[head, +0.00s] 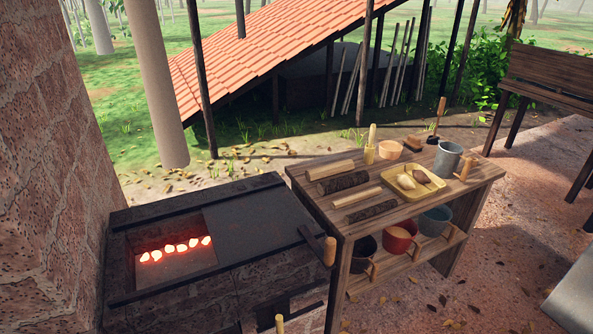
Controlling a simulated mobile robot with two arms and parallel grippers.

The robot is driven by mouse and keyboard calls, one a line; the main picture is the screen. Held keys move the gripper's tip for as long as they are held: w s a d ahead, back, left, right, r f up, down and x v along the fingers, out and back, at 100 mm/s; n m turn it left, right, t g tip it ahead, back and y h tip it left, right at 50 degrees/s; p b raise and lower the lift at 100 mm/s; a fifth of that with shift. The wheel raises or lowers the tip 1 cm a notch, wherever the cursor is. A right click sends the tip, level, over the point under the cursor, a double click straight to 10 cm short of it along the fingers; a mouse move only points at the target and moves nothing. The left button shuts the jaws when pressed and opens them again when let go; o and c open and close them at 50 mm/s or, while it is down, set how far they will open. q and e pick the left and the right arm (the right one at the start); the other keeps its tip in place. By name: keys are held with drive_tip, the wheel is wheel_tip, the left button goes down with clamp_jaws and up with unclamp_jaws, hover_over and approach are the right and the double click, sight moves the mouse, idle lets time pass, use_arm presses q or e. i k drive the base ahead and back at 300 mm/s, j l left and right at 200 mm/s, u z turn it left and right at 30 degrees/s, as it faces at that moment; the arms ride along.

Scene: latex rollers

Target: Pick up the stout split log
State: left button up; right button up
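Several pieces of firewood lie side by side on the left part of the wooden table (412,200). The stout split log appears to be the thick pale piece (330,170) at the back of the row. A thick dark bark-covered log (343,182) lies just in front of it. Nearer are a thin pale stick (357,197) and a thin dark bark-covered piece (371,211). Neither of my grippers is in view.
A dark stove (255,222) with glowing coals (177,248) stands left of the table. A yellow tray (412,194), a grey metal mug (447,160) and a bowl (390,149) share the tabletop. Pots (400,238) sit on the lower shelf. A bench (545,85) stands at right.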

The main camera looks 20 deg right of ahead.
sight(330, 170)
drive_tip(key=l+u, duration=0.45)
drive_tip(key=l, duration=0.15)
drive_tip(key=k+l+u, duration=0.15)
drive_tip(key=l+u, duration=0.3)
drive_tip(key=l, duration=0.15)
